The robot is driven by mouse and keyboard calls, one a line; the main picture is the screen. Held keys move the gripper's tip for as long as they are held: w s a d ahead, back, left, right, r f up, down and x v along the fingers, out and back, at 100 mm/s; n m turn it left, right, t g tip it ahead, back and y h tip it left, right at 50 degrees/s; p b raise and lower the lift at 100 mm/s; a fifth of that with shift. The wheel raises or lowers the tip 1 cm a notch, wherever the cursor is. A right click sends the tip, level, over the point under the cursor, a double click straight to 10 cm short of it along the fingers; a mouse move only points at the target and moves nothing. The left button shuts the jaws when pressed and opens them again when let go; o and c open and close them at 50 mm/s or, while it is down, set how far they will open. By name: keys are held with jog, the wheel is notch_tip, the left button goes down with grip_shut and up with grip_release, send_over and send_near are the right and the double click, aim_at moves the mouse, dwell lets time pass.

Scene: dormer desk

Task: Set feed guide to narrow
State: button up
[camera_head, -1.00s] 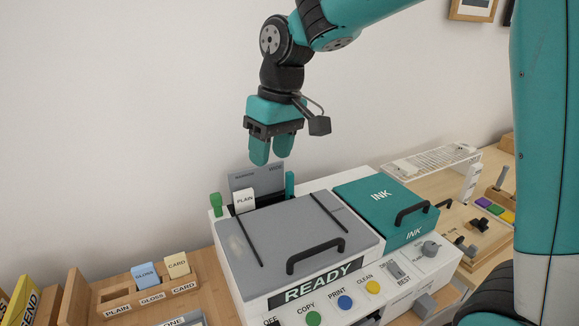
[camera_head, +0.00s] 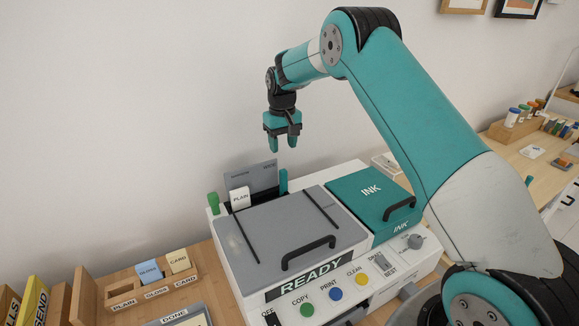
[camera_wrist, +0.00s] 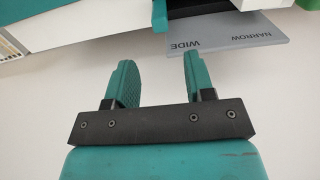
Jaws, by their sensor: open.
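The feed guide, a teal upright tab (camera_head: 283,181), stands at the right end of the grey feed plate (camera_head: 252,178) at the back of the printer. The wrist view shows the plate's NARROW and WIDE lettering (camera_wrist: 215,43) upside down, with the teal guide (camera_wrist: 159,16) beside the WIDE end. My gripper (camera_head: 281,147) is open and empty, pointing down above and behind the plate, apart from the guide. Its two fingers (camera_wrist: 157,66) are spread in the wrist view. A PLAIN card (camera_head: 240,200) stands in front of the plate.
A green tab (camera_head: 213,203) stands left of the plate. The grey lid (camera_head: 285,235) and teal INK cover (camera_head: 365,200) have raised handles. A wooden card rack (camera_head: 120,285) is at left. The wall rises close behind the printer.

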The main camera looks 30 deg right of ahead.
aim_at(283, 170)
notch_tip(283, 170, down, 10)
jog(key=p, duration=0.3)
jog(key=shift+f, duration=0.1)
jog(key=shift+c, duration=0.2)
grip_shut()
